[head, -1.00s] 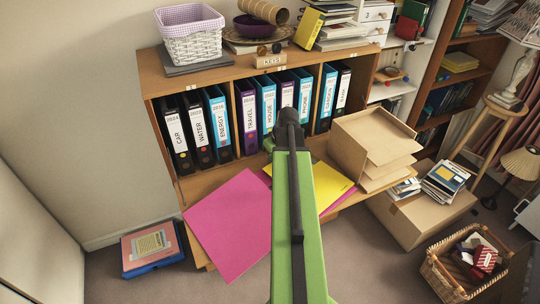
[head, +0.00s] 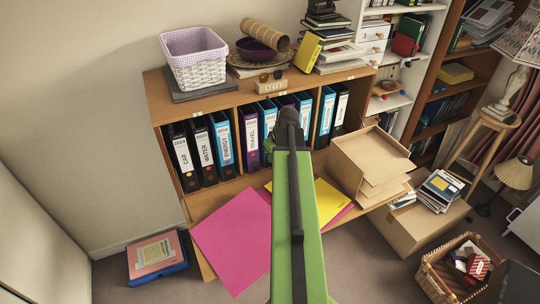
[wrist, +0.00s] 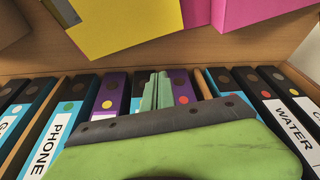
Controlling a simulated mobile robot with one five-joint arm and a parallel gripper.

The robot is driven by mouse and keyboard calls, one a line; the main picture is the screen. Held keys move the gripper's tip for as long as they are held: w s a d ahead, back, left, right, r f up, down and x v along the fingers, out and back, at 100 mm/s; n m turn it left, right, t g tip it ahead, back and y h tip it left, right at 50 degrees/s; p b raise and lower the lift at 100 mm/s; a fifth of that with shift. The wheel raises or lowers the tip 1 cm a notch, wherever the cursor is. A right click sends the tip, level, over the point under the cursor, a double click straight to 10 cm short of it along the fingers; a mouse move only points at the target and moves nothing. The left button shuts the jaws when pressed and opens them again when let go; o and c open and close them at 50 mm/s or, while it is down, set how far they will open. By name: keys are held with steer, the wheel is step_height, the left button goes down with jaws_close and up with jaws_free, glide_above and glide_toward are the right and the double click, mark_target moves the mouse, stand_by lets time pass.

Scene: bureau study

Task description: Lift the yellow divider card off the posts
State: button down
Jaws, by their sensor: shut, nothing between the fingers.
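The yellow divider card (head: 329,203) lies low in front of the shelf of binders in the head view, partly hidden behind my arm. In the wrist view, the yellow card (wrist: 125,22) fills the upper middle. A pink card (head: 233,238) lies to its left in the head view and shows at the upper right in the wrist view (wrist: 255,8). My gripper (wrist: 157,92) is shut and empty in front of the binder spines, apart from the yellow card. In the head view my arm mostly hides the gripper. I cannot make out the posts.
Labelled binders (head: 224,143) stand in the wooden shelf unit (head: 225,99) behind my arm. A cardboard tray stack (head: 372,165) stands right of the yellow card, above a cardboard box (head: 412,232). A wicker basket (head: 440,275) is on the floor at lower right.

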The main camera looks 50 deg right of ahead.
steer(key=d+n, duration=0.1)
steer(key=d, duration=0.6)
steer(key=b+x, duration=1.1)
steer(key=shift+s+a+f, duration=0.1)
steer(key=shift+s+f, duration=0.05)
steer(key=shift+s, duration=0.25)
steer(key=s, duration=0.1)
steer(key=s+r+p, duration=0.1)
steer(key=s, duration=0.1)
steer(key=shift+s+a+r, duration=0.2)
steer(key=shift+s+r, duration=0.05)
steer(key=shift+s, duration=0.35)
steer(key=shift+s+a, duration=0.1)
steer(key=shift+s, duration=1.25)
